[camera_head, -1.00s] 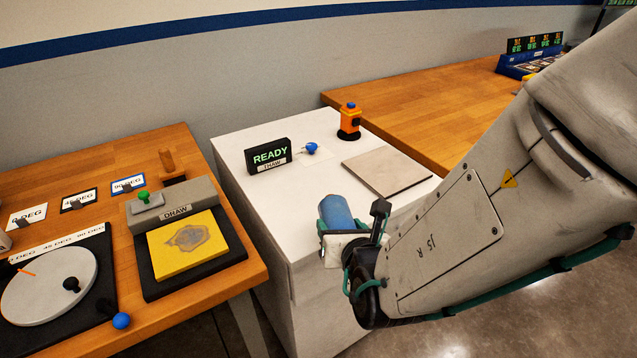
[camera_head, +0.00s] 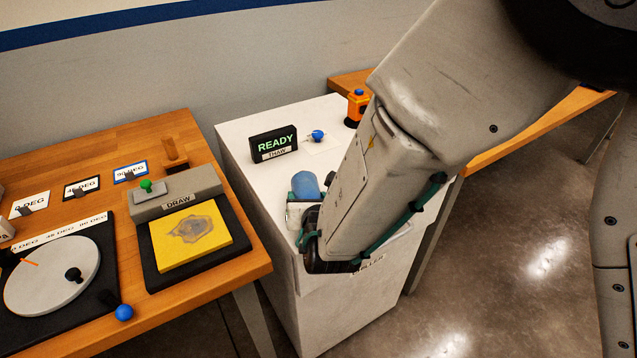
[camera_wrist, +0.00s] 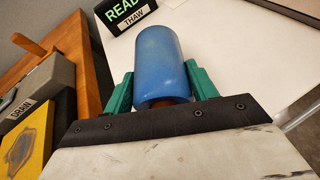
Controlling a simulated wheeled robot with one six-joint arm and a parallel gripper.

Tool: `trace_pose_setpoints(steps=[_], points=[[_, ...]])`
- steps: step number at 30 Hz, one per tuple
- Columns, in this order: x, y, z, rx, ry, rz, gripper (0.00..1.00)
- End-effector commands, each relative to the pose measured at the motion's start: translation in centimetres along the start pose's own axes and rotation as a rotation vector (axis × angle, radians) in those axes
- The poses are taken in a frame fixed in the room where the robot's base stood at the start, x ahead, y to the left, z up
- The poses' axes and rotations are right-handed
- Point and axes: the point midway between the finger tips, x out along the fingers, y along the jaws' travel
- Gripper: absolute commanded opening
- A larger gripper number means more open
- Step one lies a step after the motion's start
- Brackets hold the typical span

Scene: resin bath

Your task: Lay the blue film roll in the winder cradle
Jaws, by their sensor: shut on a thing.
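The blue film roll (camera_head: 306,186) shows just beyond my gripper, over the white cabinet top. In the wrist view the roll (camera_wrist: 161,62) sits between the two green fingers of my gripper (camera_wrist: 161,88), which are shut on its sides. A brown core end shows at the roll's near end. In the head view my gripper (camera_head: 304,196) is partly hidden by my wrist. I see nothing that I can name as the winder cradle in these views.
The left wooden bench holds a DRAW station (camera_head: 177,198) with a yellow pad (camera_head: 190,238) and a round dial plate (camera_head: 52,276).

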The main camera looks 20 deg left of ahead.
Motion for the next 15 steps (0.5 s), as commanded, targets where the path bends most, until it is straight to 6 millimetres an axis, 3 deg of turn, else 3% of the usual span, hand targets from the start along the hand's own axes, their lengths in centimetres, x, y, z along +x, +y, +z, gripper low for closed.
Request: trace_pose_setpoints(steps=[12, 13, 15], points=[[0.37, -0.39, -0.7, 0.001, -0.003, -0.003, 0.26], [0.34, -0.37, -0.7, 0.001, -0.002, -0.002, 0.66], [0.33, -0.33, -0.69, 0.001, -0.002, -0.002, 0.79]])
